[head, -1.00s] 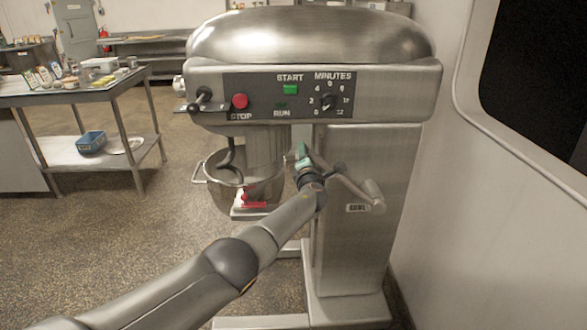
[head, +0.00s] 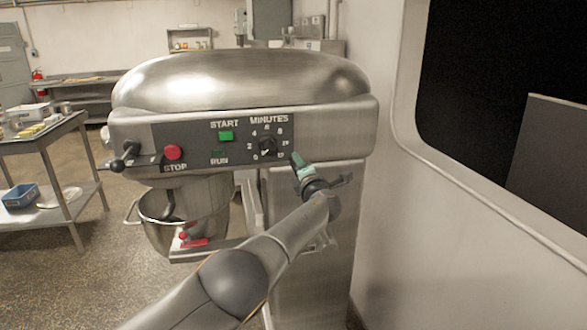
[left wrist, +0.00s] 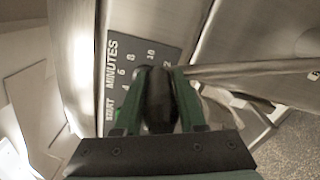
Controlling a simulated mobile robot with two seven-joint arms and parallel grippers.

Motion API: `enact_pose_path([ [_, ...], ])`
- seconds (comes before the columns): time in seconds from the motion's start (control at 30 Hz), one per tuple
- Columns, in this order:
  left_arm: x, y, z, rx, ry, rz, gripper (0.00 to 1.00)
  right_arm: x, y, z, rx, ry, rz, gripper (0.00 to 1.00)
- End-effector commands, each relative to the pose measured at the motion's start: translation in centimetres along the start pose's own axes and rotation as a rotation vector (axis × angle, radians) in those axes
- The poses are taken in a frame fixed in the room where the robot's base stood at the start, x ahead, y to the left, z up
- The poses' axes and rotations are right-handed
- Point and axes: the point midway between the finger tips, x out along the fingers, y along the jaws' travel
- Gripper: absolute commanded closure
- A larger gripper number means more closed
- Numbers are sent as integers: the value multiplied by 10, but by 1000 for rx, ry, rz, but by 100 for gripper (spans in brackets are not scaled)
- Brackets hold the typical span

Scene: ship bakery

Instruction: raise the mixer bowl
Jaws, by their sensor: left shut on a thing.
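The steel mixer bowl (head: 185,225) hangs under the mixer head (head: 240,85), its rim close below the head, with the dough hook (head: 169,205) reaching into it. A red clamp (head: 194,242) shows at the bowl's front. My left gripper (head: 298,163), with green fingers, is at the right of the control panel. In the left wrist view, the gripper (left wrist: 158,85) is shut on the dark grip of the bowl lift lever (left wrist: 158,100), whose metal rod runs off to the right. My arm hides part of the mixer column. My right gripper is not in view.
The control panel (head: 222,143) has a green start button, a red stop knob and a minutes dial close to my left gripper. A steel table (head: 50,135) stands at the left. A wall with a dark window (head: 480,80) is close on the right.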

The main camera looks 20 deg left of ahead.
Motion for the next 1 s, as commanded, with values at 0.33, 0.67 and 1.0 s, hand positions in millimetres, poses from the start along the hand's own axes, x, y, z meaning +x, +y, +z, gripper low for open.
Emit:
enact_pose_path([
  [0.33, 2, 4, -2, 5, 4, 6, 57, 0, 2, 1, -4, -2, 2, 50],
  [0.67, 2, 1, -3, 5, 5, 2, 31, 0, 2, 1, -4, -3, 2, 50],
  [1.0, 1, 0, -3, 5, 6, 0, 31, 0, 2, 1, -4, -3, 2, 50],
])
